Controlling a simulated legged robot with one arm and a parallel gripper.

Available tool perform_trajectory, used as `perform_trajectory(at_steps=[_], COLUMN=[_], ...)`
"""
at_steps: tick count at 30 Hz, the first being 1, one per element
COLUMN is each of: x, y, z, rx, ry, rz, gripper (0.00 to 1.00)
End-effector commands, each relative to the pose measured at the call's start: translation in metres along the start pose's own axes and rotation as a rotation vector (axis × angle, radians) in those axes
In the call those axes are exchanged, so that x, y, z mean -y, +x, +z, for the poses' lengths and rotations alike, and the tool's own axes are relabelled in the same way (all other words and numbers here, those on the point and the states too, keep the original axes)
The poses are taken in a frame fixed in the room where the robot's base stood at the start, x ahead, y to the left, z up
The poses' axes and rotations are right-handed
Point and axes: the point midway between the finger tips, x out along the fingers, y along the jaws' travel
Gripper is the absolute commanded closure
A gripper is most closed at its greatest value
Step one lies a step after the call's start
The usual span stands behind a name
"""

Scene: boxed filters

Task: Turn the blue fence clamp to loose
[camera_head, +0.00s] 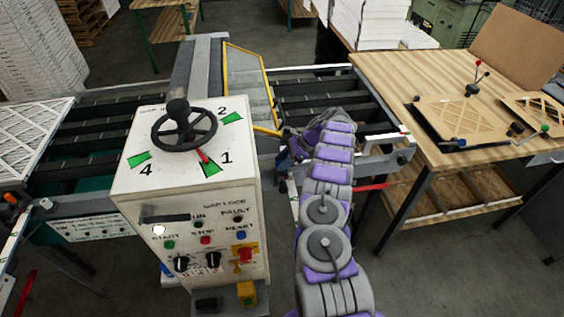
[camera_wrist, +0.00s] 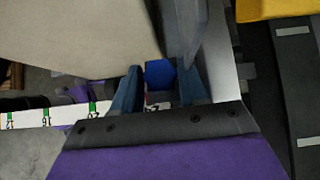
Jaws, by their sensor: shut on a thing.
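The blue fence clamp (camera_wrist: 159,73) shows in the wrist view as a small bright blue block between the two fingers of my gripper (camera_wrist: 160,84). My gripper is shut on it. The fingers hide its sides, and I cannot tell which way the clamp is turned. In the head view my gripper (camera_head: 284,158) is beside the right side of the white control box, at the end of my purple and grey arm; the clamp cannot be made out there.
The white control box (camera_head: 190,190) with a black handwheel (camera_head: 187,130) stands close left of my arm. A scale strip (camera_wrist: 60,115) with green marks runs left of the fingers. A wooden bench (camera_head: 400,85) stands to the right, and a yellow-edged guard (camera_head: 250,85) stands behind.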

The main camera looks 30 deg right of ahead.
Motion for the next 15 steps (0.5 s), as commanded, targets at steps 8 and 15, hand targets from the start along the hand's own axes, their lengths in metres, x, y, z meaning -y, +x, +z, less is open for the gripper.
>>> perform_trajectory(at_steps=[8, 15], x=[0.0013, 0.0021], y=[-0.0018, -0.001], z=[0.0005, 0.0003], rx=[-0.001, -0.001], ry=[-0.002, -0.002], rz=[-0.006, -0.006], gripper=[0.38, 0.32])
